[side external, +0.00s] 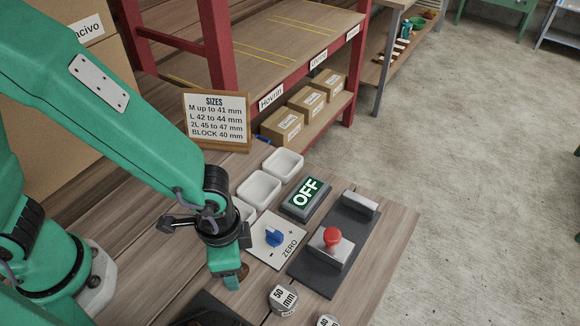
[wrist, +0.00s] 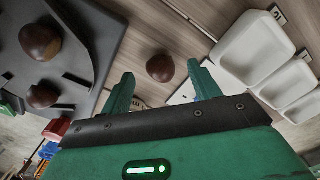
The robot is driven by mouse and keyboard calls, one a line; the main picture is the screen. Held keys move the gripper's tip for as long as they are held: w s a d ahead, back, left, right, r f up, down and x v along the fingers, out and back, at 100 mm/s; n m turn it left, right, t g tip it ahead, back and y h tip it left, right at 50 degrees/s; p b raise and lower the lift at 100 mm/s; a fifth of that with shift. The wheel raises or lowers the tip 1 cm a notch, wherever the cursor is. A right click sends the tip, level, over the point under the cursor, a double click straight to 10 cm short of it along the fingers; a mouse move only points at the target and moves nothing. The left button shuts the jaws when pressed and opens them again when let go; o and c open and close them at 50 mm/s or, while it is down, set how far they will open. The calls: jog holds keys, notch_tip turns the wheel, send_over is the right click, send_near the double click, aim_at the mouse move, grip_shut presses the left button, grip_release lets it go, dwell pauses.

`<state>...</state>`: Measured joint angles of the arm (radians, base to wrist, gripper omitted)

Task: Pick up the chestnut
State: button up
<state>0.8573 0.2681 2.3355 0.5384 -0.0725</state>
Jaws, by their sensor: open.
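A dark brown chestnut (wrist: 160,68) lies on the wooden bench in the wrist view, between and slightly beyond the fingertips of my gripper (wrist: 158,80). The fingers are apart, with clear space between each one and the chestnut. In the side external view my gripper (side external: 231,280) points down low over the bench. A small brown patch (side external: 243,270) shows beside its finger, and most of what is there is hidden. Two more chestnuts, one upper (wrist: 40,41) and one lower (wrist: 42,95), lie on a dark tray (wrist: 108,38) at the left of the wrist view.
White crates (side external: 259,190) stand behind my gripper. A blue-knobbed ZERO plate (side external: 265,250), an OFF display (side external: 306,198) and a dark base with a red knob (side external: 332,237) are to its right. Metal size blocks (side external: 283,298) stand in front. A SIZES sign (side external: 217,118) stands at the back.

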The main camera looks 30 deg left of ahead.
jog(key=shift+f, duration=1.35)
jog(key=c, duration=1.1)
